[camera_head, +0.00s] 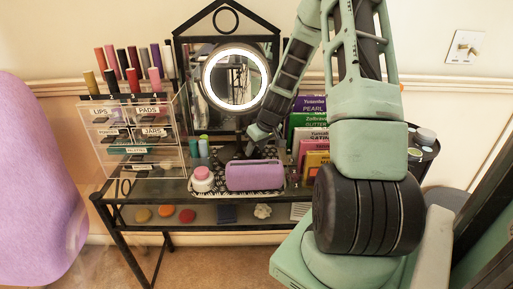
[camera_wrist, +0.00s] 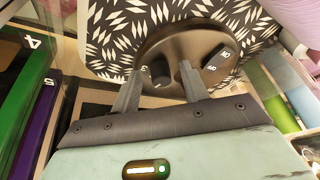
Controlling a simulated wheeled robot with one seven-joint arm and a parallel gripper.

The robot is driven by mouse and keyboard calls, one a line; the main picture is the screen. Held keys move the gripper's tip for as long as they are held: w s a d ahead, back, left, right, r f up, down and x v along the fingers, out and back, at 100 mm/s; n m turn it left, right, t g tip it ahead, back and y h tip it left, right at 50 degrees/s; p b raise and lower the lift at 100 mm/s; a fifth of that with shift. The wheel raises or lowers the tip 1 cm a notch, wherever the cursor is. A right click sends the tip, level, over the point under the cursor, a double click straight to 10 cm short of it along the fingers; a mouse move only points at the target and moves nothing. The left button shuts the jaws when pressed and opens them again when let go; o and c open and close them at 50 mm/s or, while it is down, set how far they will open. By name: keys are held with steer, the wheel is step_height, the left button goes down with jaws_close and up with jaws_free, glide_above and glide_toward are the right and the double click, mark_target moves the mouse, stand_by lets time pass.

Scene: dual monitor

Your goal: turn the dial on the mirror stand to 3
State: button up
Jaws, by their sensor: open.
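The round mirror with a lit ring (camera_head: 206,78) stands upright on the black table in the head view. Its dark round base (camera_wrist: 190,43) shows in the wrist view, on a black-and-white patterned surface. The dial (camera_wrist: 160,73) is a small dark knob near the base's edge. Black tags with white marks (camera_wrist: 218,60) sit to its right; I cannot read them surely. My gripper (camera_wrist: 161,70) is open, with one fingertip on each side of the dial; I cannot tell whether they touch it. In the head view my gripper (camera_head: 258,142) is low in front of the mirror, partly hiding the base.
A purple case (camera_head: 254,175) and a pink-lidded jar (camera_head: 203,180) lie close in front of the base. A clear drawer organizer (camera_head: 135,135) with several tubes stands left. Upright colored books (camera_head: 311,135) stand right, close to my gripper. A purple chair (camera_head: 35,180) is far left.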

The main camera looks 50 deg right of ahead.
jaws_close()
steer(key=shift+a+m, duration=0.1)
steer(key=shift+m, duration=0.2)
steer(key=m, duration=0.1)
steer(key=m+h+p, duration=0.1)
steer(key=m, duration=0.1)
steer(key=shift+w+a+h, duration=0.15)
steer(key=shift+a+h, duration=0.05)
steer(key=shift+h, duration=0.1)
steer(key=shift+a+m+g+h+p, duration=0.1)
steer(key=shift+m+g+h+p, duration=0.5)
steer(key=shift+m+p, duration=0.95)
steer(key=shift+m+b, duration=0.35)
steer(key=shift+m, duration=0.1)
